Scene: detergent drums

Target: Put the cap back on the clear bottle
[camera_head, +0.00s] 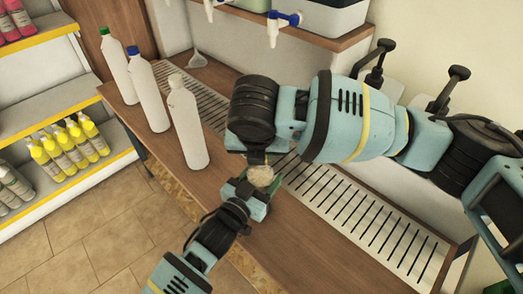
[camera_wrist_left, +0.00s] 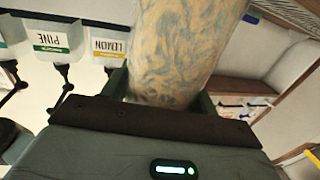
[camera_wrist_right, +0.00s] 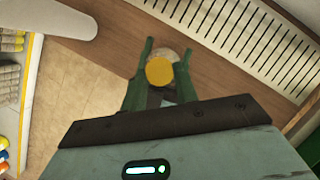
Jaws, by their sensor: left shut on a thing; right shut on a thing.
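The clear bottle (camera_head: 261,177), with a mottled tan look, is between my grippers in the head view. It fills the top middle of the left wrist view (camera_wrist_left: 175,45). My left gripper (camera_head: 249,191) is shut around its side. My right gripper (camera_wrist_right: 166,68) points down from above and is shut on the yellow cap (camera_wrist_right: 159,72). A pale round edge, likely the bottle, shows behind the cap in the right wrist view. I cannot tell whether the cap touches the bottle's neck, as the gripper hides it in the head view.
White bottles with green (camera_head: 116,65), blue (camera_head: 148,90) and white (camera_head: 187,122) tops stand left on the wooden counter (camera_head: 290,242). A slotted drain grate (camera_head: 350,210) runs along the wall side. Yellow bottles (camera_head: 72,145) fill a shelf.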

